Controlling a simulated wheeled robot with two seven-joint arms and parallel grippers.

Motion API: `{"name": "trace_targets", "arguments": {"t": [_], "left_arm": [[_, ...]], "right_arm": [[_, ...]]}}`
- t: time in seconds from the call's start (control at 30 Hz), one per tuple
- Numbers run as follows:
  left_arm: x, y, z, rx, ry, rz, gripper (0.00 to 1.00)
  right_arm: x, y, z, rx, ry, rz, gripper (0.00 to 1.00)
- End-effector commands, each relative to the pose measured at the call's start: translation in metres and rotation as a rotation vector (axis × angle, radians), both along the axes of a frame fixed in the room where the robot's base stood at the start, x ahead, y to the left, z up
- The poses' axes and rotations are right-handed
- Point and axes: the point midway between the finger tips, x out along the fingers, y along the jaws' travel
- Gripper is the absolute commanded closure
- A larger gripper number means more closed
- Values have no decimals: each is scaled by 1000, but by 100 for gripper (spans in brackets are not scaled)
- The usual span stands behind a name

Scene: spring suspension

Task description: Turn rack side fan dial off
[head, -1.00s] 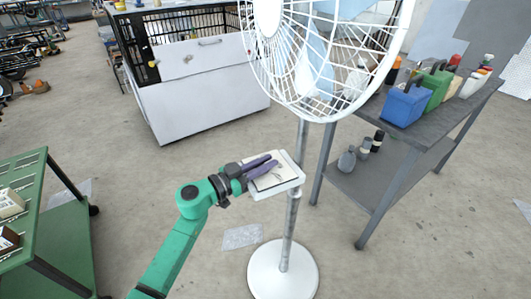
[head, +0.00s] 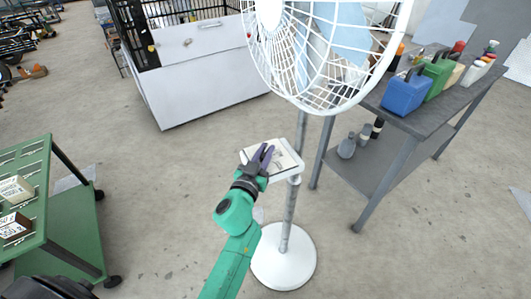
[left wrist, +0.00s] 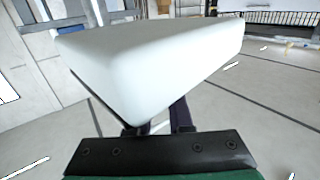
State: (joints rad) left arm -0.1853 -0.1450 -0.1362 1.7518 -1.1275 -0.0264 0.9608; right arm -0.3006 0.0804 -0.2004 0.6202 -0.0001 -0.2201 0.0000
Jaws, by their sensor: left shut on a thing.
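A white pedestal fan stands in the middle of the head view, with a round wire cage (head: 335,92) and a round base (head: 284,262). A flat white control box (head: 287,158) sits on its pole. My left gripper (head: 264,156) is at the top face of this box, its purple fingers close together on something small there. The dial itself is hidden by the fingers. In the left wrist view the white control box (left wrist: 150,65) fills the middle and the fingers go behind it. My right gripper is not in view.
A grey shelf table (head: 440,110) with blue (head: 405,92) and green cans stands right of the fan. A green cart (head: 62,225) is at the left. The floor around the fan base is clear.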

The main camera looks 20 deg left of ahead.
Motion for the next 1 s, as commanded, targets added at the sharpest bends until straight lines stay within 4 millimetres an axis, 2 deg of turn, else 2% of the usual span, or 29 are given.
{"name": "trace_targets", "arguments": {"t": [0.37,0.4,0.43,0.47,0.77,0.87,1.0], "left_arm": [[0,0,0,0,1,4,100],[0,0,0,0,1,4,66],[0,0,0,0,1,4,55],[0,0,0,0,0,4,51],[-1,0,0,0,0,3,51],[-13,1,-2,0,2,3,51],[-43,4,-4,-1,3,4,51]], "right_arm": [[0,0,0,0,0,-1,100],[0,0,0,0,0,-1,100],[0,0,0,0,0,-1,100],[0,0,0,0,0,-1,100],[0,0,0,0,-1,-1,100],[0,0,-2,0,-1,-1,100],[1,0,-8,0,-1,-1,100]]}}
